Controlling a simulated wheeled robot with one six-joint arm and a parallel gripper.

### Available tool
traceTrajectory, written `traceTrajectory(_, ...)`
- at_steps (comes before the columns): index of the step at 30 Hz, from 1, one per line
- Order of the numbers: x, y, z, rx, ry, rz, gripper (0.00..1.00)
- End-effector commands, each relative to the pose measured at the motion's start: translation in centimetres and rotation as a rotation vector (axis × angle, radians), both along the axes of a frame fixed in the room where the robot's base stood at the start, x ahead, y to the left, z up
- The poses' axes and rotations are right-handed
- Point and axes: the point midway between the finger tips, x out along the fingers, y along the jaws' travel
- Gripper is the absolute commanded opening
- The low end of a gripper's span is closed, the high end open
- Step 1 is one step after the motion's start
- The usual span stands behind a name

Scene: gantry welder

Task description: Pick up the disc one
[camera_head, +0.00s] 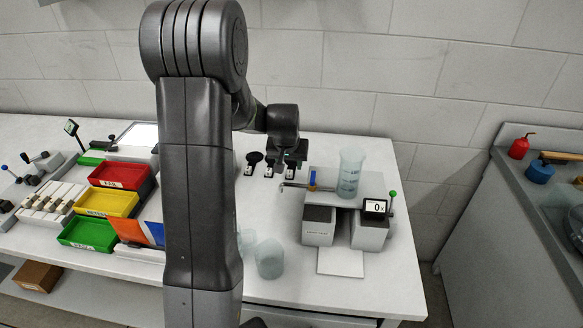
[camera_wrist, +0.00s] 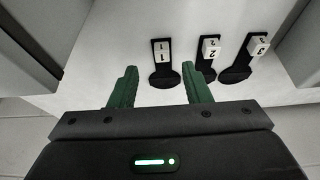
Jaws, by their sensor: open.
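Disc one (camera_wrist: 163,78) is a flat black disc with a narrow black tab bearing a white block marked 1. It lies on the white table. In the wrist view it is ahead of the open green fingers of my gripper (camera_wrist: 158,88), roughly in line with the gap between them. Nothing is held. In the head view my gripper (camera_head: 291,155) is over the back of the table, above the rightmost of the small black pieces, and partly hides it.
Disc two (camera_wrist: 205,68) and disc three (camera_wrist: 238,71) lie beside disc one. A grey-white machine (camera_head: 319,225) with a clear beaker (camera_head: 351,172) stands close on the right in the head view. Red, yellow and green bins (camera_head: 121,176) stand left; clear cups (camera_head: 269,260) stand in front.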

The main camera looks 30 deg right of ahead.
Motion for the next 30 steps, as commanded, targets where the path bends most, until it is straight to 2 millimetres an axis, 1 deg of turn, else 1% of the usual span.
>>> traceTrajectory(7,0.5,-0.4,-1.1,0.0,0.0,0.0,0.44)
traceTrajectory(13,1.7,-1.1,-3.2,0.002,0.002,0.0,0.44)
traceTrajectory(18,2.2,-1.5,-4.8,0.001,0.001,-0.001,0.44)
traceTrajectory(27,2.3,-1.6,-5.2,0.0,-0.001,-0.001,0.44)
traceTrajectory(28,2.3,-1.6,-5.2,0.0,-0.001,-0.001,0.42)
traceTrajectory(30,2.3,-1.6,-5.2,-0.001,-0.001,0.0,0.28)
